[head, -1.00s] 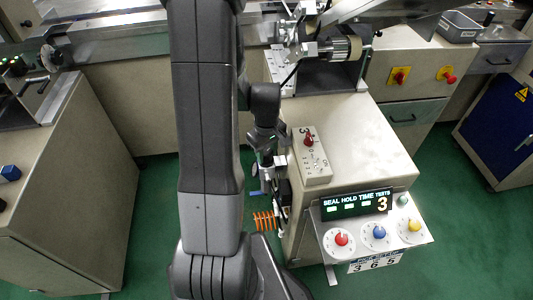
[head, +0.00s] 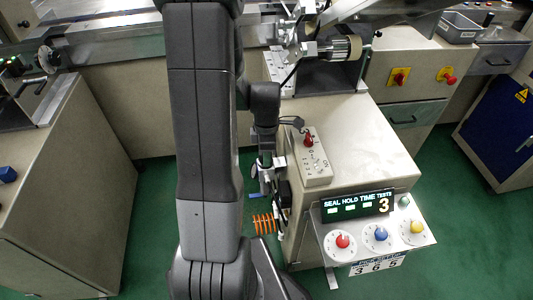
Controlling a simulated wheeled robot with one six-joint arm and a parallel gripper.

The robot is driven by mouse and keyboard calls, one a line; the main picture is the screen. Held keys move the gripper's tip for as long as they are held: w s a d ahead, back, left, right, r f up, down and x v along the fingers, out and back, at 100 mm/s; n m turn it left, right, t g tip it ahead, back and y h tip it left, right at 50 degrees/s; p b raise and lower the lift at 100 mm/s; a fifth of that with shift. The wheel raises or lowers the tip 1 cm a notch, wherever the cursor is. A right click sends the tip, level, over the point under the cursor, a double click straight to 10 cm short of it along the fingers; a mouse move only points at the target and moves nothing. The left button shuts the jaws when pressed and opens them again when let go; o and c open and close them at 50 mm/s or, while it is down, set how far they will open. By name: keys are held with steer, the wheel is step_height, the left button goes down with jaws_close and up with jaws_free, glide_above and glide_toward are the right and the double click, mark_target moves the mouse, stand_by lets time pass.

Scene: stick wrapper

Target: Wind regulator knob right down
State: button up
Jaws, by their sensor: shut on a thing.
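My gripper (head: 266,178) points down at the left side of the beige machine cabinet, partly hidden by my own wrist. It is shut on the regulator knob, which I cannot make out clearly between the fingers. The dark regulator body (head: 284,194) shows just right of and below the gripper, against the cabinet side. A blue piece (head: 259,195) sticks out to the left just under the gripper.
An orange coiled hose (head: 264,223) hangs below the gripper. A switch box with a red knob (head: 309,140) sits on the cabinet top close to my wrist. A dial panel (head: 375,236) juts out at the front right.

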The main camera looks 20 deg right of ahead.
steer(key=n, duration=0.4)
steer(key=shift+w+n, duration=0.1)
steer(key=shift+n, duration=1.8)
steer(key=o, duration=1)
steer(key=shift+b, duration=0.3)
step_height(320, 180, up, 14)
steer(key=shift+f+p, duration=0.1)
steer(key=shift+p, duration=0.95)
